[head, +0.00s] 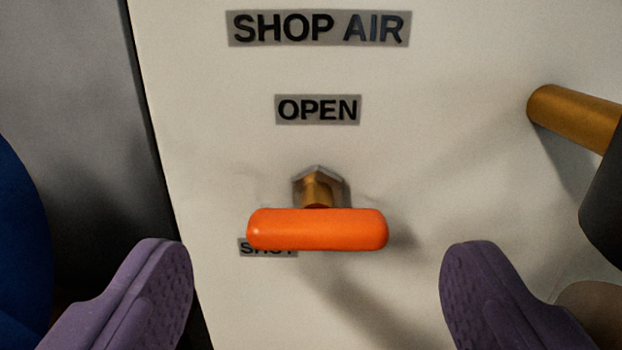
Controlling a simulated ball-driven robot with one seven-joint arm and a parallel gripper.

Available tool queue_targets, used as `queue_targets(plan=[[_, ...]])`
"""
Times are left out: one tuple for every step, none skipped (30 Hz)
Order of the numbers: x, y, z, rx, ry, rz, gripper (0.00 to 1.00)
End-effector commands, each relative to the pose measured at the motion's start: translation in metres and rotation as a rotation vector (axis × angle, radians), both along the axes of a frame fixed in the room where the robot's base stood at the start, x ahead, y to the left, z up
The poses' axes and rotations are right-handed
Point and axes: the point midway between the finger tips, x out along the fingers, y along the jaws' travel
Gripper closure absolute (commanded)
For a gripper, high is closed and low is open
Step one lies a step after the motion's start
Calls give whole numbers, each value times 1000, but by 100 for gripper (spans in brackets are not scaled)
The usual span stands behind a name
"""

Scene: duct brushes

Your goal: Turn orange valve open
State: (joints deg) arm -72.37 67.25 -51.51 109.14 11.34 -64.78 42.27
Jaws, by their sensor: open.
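The orange valve handle (318,230) is a rounded bar lying horizontally in the middle of the head view. It sits on a brass stem (317,191) with a grey hex nut behind, standing out from a pale panel. My gripper (316,260) is open, with one purple finger left of the handle and the other right of it. Both fingers are apart from the handle, their tips slightly lower in the picture. An OPEN label (318,109) is above the stem. A SHUT label (262,248) is partly hidden behind the handle's left end.
A SHOP AIR label (318,29) is at the top of the pale panel (200,130). A brass pipe (574,116) with a dark part sticks out at right. A blue rounded object (18,240) is at the left edge. The panel's left edge borders a grey surface.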

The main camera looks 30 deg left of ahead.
Motion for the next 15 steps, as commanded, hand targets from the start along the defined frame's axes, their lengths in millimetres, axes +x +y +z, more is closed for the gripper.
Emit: queue_targets(plan=[[7,4,-1,-1,-2,1,17],[11,6,-1,-1,-2,1,17],[15,9,-1,-1,-1,0,17],[18,10,-1,-1,-1,0,17],[20,12,-1,0,-1,0,17],[22,13,0,-1,-1,-1,17],[23,14,0,-1,-1,-1,17],[24,14,0,-1,-1,-1,17],[25,15,0,-1,-1,-1,17],[25,15,0,0,0,-1,17],[25,15,0,0,0,-1,17],[25,15,0,0,0,-1,17],[25,15,0,0,0,-1,17],[25,15,0,0,0,-1,17],[25,15,0,0,0,-1,19]])
